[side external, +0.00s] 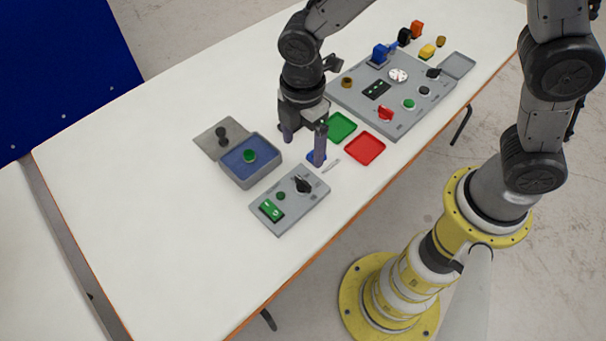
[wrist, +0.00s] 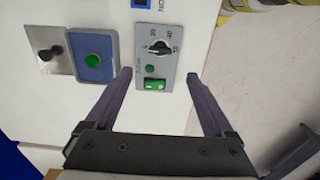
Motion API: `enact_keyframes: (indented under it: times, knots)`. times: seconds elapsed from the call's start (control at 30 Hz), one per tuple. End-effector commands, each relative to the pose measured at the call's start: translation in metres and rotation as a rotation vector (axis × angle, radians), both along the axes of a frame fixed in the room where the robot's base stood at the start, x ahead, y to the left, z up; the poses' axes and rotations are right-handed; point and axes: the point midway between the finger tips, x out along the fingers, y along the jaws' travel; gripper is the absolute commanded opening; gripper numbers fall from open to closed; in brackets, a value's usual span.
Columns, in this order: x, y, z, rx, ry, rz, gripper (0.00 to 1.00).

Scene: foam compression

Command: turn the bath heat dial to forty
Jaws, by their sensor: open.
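The heat dial is a black knob (side external: 303,184) on a small grey control panel (side external: 313,203), lying flat on the table. In the wrist view the dial (wrist: 160,47) has printed numbers around it, 20 and 40 among them; its exact setting is too small to read. The panel also carries a green rocker switch (side external: 271,210) and a small green lamp (side external: 281,196). My gripper (side external: 304,150) is open and empty, pointing down, above the table just behind the panel. In the wrist view my fingertips (wrist: 160,75) appear spread on either side of the panel.
A blue-topped box with a green button (side external: 249,156) and an open lid stands left of the panel. Green (side external: 340,126) and red (side external: 366,149) trays lie behind it. A larger grey board (side external: 350,93) with knobs is farther back. The table's front left is clear.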

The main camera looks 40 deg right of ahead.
Motion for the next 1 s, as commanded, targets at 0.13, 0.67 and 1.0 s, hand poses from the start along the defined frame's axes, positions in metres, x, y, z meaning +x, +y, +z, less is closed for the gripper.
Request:
enact_keyframes:
  times: [0.13,0.67,1.0]
  knots:
    - [-0.001,-0.001,-0.030,-0.003,0.005,-0.001,0.88]
    - [0.000,-0.001,-0.109,-0.001,0.001,-0.002,0.88]
    - [0.000,-0.001,-0.113,0.000,0.000,-0.002,0.88]
